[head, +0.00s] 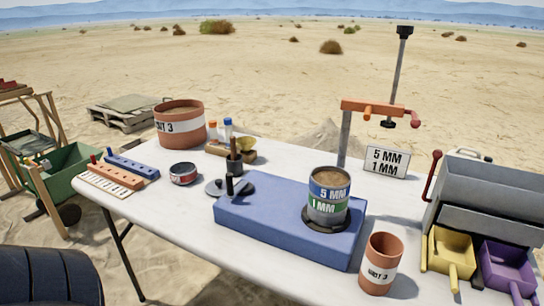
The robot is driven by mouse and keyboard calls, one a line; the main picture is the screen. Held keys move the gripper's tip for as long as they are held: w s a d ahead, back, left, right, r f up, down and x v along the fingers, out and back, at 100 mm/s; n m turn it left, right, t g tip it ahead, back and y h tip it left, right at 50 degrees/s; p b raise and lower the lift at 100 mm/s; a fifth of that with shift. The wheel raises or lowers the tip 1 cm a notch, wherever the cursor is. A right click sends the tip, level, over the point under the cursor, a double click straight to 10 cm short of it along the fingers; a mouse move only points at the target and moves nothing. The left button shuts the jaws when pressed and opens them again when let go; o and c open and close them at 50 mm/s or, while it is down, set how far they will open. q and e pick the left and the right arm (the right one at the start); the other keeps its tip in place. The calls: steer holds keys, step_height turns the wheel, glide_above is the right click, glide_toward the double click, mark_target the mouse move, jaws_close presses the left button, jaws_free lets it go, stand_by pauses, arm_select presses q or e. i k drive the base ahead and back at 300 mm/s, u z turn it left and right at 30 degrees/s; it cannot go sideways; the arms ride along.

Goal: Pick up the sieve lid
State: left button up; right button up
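Part of the disc is hidden behind the base and the knob. The sieve stack (328,199), with a blue "5 MM" band above a green "1 MM" band, stands upright on the base's dark round seat. Its top is uncovered and brown soil shows inside. Neither of my grippers is in the head view.
A post with an orange clamp (380,109) rises behind the stack. The front left tabletop is clear.

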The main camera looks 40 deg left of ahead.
mark_target(216, 188)
steer(key=u, duration=1.75)
